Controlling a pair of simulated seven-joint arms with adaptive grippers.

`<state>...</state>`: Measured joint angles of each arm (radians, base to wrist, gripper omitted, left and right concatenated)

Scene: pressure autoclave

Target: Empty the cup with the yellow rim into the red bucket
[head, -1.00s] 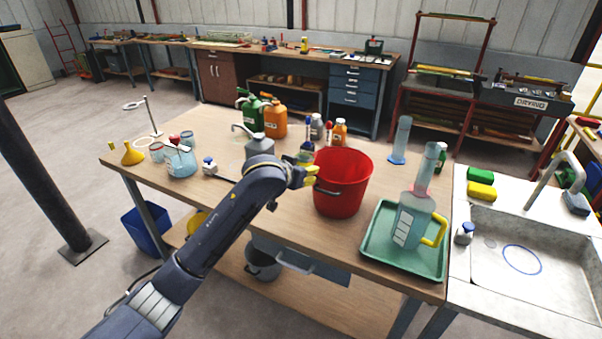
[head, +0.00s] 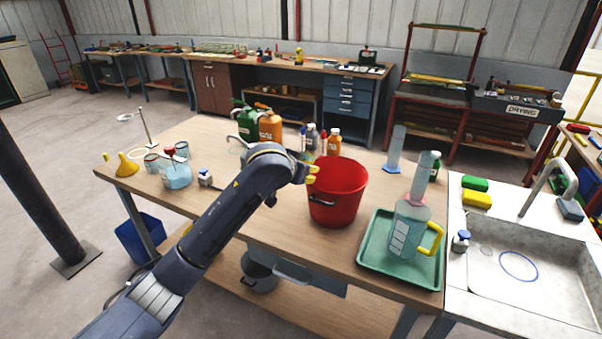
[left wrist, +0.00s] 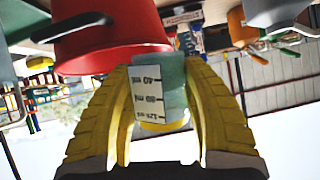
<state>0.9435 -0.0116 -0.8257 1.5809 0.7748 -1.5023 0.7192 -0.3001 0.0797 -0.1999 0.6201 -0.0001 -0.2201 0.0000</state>
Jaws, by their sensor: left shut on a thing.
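My left gripper (head: 312,173) is at the left rim of the red bucket (head: 337,195), its yellow fingers overlapping that rim in the head view. In the left wrist view the fingers (left wrist: 163,110) are shut on the cup with the yellow rim (left wrist: 172,78), a translucent cup with a white ml scale. That view is upside down; the cup's yellow rim points the same way as the bucket's rim, so the cup looks roughly upright. The bucket (left wrist: 105,35) is close beyond the cup. The cup is not distinguishable in the head view, and its contents are unclear. My right gripper is out of view.
A green tray (head: 375,262) with a large yellow-handled jug (head: 405,232) stands right of the bucket. Bottles (head: 333,140) and jerrycans (head: 270,125) stand behind.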

